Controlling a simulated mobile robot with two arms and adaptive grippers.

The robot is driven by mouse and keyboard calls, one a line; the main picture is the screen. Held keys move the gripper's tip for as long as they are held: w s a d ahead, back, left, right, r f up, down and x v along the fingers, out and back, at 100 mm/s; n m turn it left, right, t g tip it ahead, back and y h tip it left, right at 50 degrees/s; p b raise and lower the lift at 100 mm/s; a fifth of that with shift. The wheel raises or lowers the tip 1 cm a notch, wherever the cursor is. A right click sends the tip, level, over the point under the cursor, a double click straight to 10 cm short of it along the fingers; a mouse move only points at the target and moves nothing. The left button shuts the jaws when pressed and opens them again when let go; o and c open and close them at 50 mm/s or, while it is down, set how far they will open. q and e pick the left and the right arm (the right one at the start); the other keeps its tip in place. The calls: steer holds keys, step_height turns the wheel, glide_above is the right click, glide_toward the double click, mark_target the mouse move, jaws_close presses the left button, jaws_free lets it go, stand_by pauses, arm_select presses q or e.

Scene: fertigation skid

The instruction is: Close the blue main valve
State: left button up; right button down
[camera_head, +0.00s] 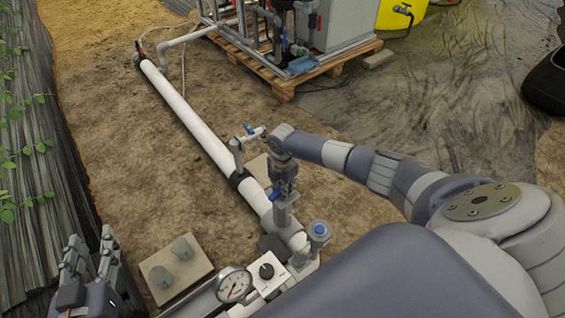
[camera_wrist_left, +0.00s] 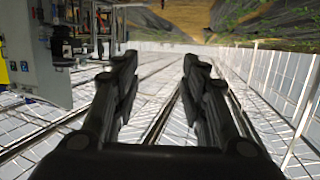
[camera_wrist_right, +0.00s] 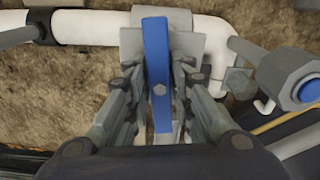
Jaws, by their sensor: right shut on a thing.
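The blue main valve's lever handle (camera_wrist_right: 157,60) stands lengthwise between the fingers of my right gripper (camera_wrist_right: 158,88) in the right wrist view. The gripper is shut on it. In the head view my right gripper (camera_head: 284,182) reaches down over the white pipe, and a bit of the blue handle (camera_head: 273,195) shows beside it; the rest is hidden. The grey valve body (camera_head: 282,215) sits on the pipe below. My left gripper (camera_head: 88,252) is open and empty at the lower left, and its parted fingers also show in the left wrist view (camera_wrist_left: 160,72).
The white pipe (camera_head: 190,118) runs to the far left. A small branch valve with a blue handle (camera_head: 249,129) rises from it. A pressure gauge (camera_head: 234,284), black knob (camera_head: 266,271) and blue-capped fitting (camera_head: 319,229) lie close by. A pallet (camera_head: 285,88) carries equipment behind.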

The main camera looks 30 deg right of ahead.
steer(key=m, duration=0.1)
steer(key=m+p, duration=0.1)
steer(key=shift+s+a+f+m+p, duration=0.2)
steer(key=shift+s+a+m+p, duration=0.05)
steer(key=shift+a+m+p, duration=0.15)
arm_select(q)
steer(key=s+a+f+g+y, duration=0.1)
steer(key=s+a+f+g, duration=0.1)
steer(key=s+f+g, duration=0.3)
step_height(320, 180, down, 3)
steer(key=shift+s+a+f+y, duration=0.1)
steer(key=shift+s+a+y, duration=0.2)
steer(key=shift+s+a, duration=0.05)
arm_select(e)
steer(key=c, duration=1.3)
jaws_free()
steer(key=shift+d, duration=0.1)
steer(key=shift+c, duration=0.2)
steer(key=shift+w+d, duration=0.1)
